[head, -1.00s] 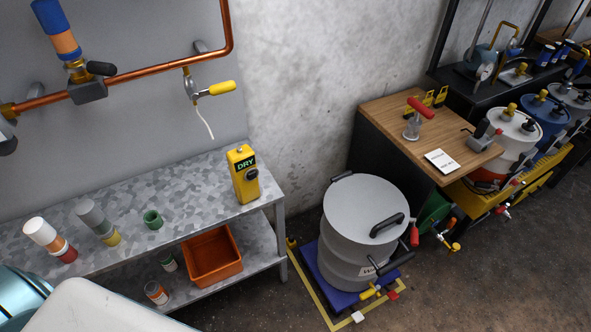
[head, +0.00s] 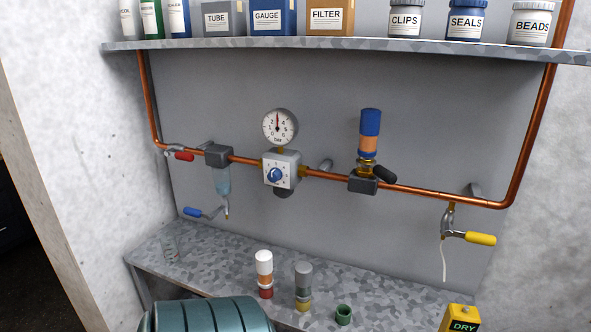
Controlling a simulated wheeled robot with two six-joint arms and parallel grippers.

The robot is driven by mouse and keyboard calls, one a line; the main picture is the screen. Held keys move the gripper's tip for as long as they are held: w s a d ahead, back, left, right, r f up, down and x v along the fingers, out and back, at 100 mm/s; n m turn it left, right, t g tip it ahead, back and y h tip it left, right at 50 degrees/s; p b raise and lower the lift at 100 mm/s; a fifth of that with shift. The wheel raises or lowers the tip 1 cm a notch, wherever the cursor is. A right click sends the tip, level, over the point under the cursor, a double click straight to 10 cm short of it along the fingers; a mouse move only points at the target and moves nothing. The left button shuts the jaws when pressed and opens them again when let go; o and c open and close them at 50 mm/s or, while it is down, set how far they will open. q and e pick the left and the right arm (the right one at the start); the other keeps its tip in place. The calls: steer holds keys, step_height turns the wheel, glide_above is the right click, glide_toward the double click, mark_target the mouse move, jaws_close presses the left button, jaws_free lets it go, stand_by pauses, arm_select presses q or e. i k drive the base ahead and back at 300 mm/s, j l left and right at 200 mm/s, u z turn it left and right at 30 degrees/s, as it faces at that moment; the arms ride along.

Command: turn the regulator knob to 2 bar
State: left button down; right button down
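The regulator (head: 291,157) is a pale block on the copper pipe, in the middle of the head view. Its blue knob (head: 274,175) sits on a white face with small marks around it; the knob's setting is too small to read. Above it is a round white gauge (head: 280,128) marked in bar, with 2 on the left, 4 on the right and 6 at lower right. Its red needle points about straight up, between 2 and 4. Neither of my grippers is in view, and nothing touches the knob.
Right are a blue-and-orange cylinder (head: 369,135) and a yellow-handled valve (head: 480,239). A shelf (head: 350,48) hangs above; a speckled bench (head: 220,268) lies below.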

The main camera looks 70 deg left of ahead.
mark_target(275, 175)
steer(key=u, duration=2.25)
